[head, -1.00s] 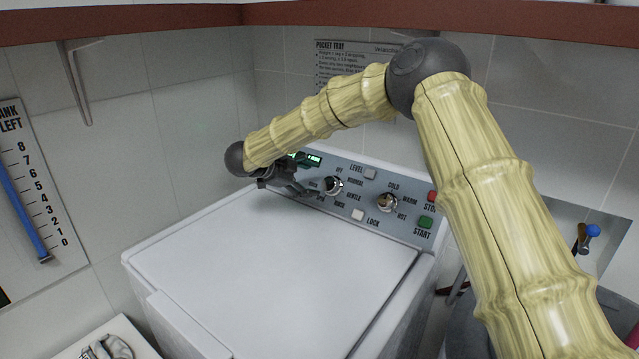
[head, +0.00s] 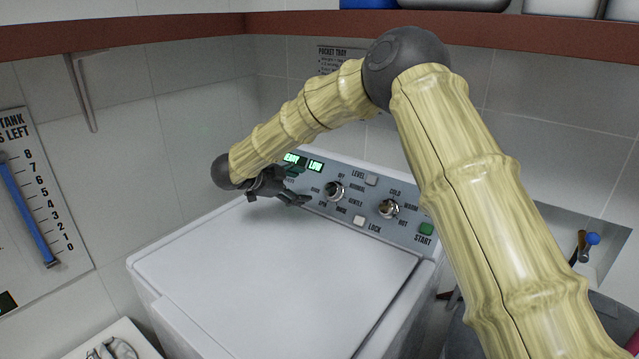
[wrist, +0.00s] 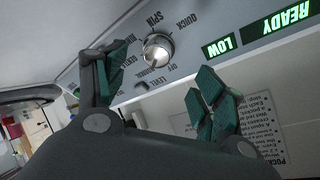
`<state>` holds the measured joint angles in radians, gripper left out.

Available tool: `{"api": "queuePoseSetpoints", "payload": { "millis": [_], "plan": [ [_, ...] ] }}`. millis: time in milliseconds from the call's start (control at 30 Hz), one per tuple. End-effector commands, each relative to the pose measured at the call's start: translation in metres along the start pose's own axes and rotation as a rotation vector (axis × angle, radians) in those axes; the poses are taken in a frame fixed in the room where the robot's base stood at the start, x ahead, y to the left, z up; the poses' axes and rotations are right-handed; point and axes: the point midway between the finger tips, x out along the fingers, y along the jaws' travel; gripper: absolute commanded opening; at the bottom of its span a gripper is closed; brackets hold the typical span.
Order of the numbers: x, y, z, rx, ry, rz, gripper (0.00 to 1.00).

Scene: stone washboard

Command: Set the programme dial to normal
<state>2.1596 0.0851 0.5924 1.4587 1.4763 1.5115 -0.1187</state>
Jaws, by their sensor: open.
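The programme dial (head: 335,191) is a round silver knob on the sloped grey panel at the back of the white washer. It also shows in the wrist view (wrist: 157,47), ringed by labels such as OFF, NORMAL, GENTLE, QUICK and SPIN, seen upside down. I cannot tell for sure which label it points to. My gripper (head: 288,190) is just left of the dial in the head view. In the wrist view its dark green fingers (wrist: 160,82) are spread apart and empty. The dial lies beyond the gap between them, apart from both.
A second dial (head: 388,208) marked COLD, WARM and HOT is to the right. A pale LOCK button (head: 359,220) and green START button (head: 426,229) are nearby. Green displays (wrist: 289,24) read READY and LOW. The white lid (head: 270,265) is clear. A brown shelf edge runs above.

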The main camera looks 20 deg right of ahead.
Motion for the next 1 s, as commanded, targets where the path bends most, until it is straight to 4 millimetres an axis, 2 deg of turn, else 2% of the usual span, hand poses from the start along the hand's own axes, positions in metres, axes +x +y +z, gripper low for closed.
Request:
{"api": "queuePoseSetpoints", "payload": {
  "millis": [33,100,233,500,700,867,1000],
  "plan": [
    [-0.007,-0.004,-0.005,-0.071,0.001,-0.026,0.69],
    [-0.008,-0.001,-0.003,-0.182,0.000,-0.060,0.69],
    [-0.005,0.007,-0.003,-0.388,0.005,-0.117,0.69],
    [0.006,0.019,-0.015,-0.762,0.027,-0.197,0.69],
    [0.012,0.025,-0.021,-0.889,0.037,-0.218,0.69],
    [0.021,0.024,-0.021,-0.904,0.039,-0.219,0.69],
    [0.037,0.021,-0.020,-0.902,0.038,-0.217,0.69]
  ]
}}
